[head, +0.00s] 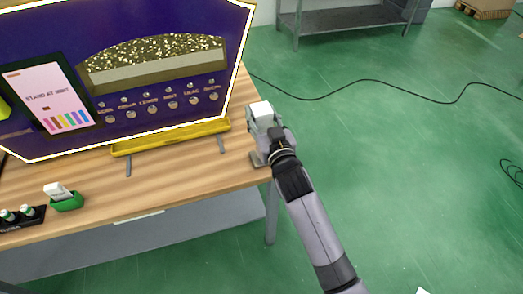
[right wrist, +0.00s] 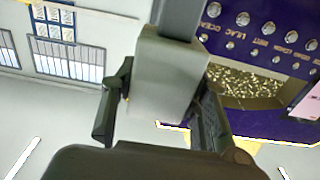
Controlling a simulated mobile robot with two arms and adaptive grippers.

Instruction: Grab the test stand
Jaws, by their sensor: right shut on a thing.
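The test stand looks like a grey stand with a pale block-shaped top (head: 261,109), at the right edge of the wooden table in the head view. A flat grey piece (head: 257,158) shows at the table edge below it. My right gripper (head: 268,131) is shut on the stand, its arm coming from the lower right. In the right wrist view, the stand's grey body (right wrist: 165,78) is between the two dark fingers (right wrist: 160,118), and a darker grey post (right wrist: 180,18) extends from it. The gripper hides part of the stand. My left gripper is not in view.
The purple vending panel (head: 150,20) with a pink screen (head: 48,95) and a row of knobs stands on the table (head: 190,180). A yellow tray (head: 170,137) lies below it. A green holder (head: 67,202) and black rack (head: 22,218) are at left.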

